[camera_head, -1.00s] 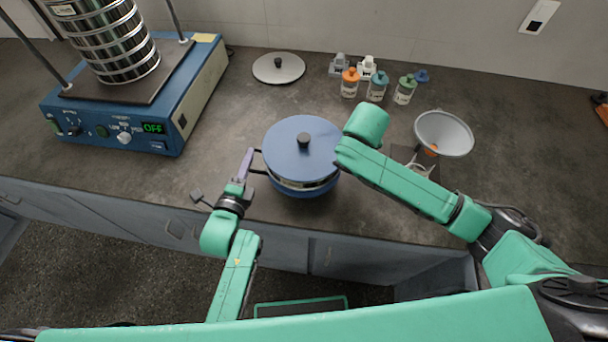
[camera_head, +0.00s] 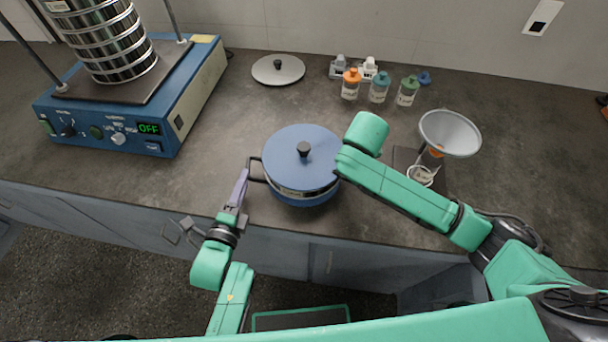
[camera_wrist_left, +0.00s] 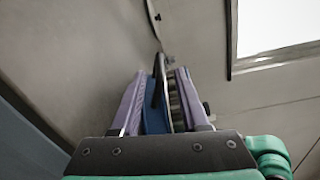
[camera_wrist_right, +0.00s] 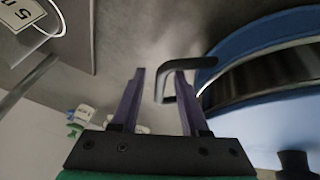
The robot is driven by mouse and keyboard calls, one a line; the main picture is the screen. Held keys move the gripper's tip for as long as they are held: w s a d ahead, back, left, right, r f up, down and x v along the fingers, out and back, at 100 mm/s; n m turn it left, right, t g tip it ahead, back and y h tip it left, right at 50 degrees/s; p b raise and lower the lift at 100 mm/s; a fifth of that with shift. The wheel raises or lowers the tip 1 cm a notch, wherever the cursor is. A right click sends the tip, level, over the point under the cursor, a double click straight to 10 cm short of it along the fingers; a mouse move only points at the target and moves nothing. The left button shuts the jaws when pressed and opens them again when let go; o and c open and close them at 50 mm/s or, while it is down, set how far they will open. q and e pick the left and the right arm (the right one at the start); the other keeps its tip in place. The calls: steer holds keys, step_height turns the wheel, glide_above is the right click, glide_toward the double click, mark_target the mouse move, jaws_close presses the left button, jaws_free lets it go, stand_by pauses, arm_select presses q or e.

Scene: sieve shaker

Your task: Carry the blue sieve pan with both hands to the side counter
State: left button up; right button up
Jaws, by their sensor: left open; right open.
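The blue sieve pan (camera_head: 301,197), with a blue lid and black knob, sits on the counter near its front edge. My left gripper (camera_head: 244,173) is open at the pan's left handle. In the left wrist view my left gripper (camera_wrist_left: 158,78) has its purple fingers on both sides of a dark handle part, with blue pan behind. My right gripper (camera_wrist_right: 160,72) is open, with the pan's bent dark handle (camera_wrist_right: 186,64) reaching between its fingertips; the pan's blue wall (camera_wrist_right: 250,45) is at right. In the head view my right arm hides those fingers. Contact cannot be told.
A blue sieve shaker (camera_head: 105,135) with a steel sieve stack stands at left, its display reading OFF. A grey lid (camera_head: 278,69), several small bottles (camera_head: 379,88) and a funnel (camera_head: 449,132) stand behind and right. Counter between shaker and pan is clear.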

arm_select(q)
steer(key=v, duration=0.7)
steer(key=shift+s, duration=0.1)
arm_select(e)
steer(key=shift+s+r, duration=0.1)
steer(key=shift+s, duration=0.05)
steer(key=v, duration=1.2)
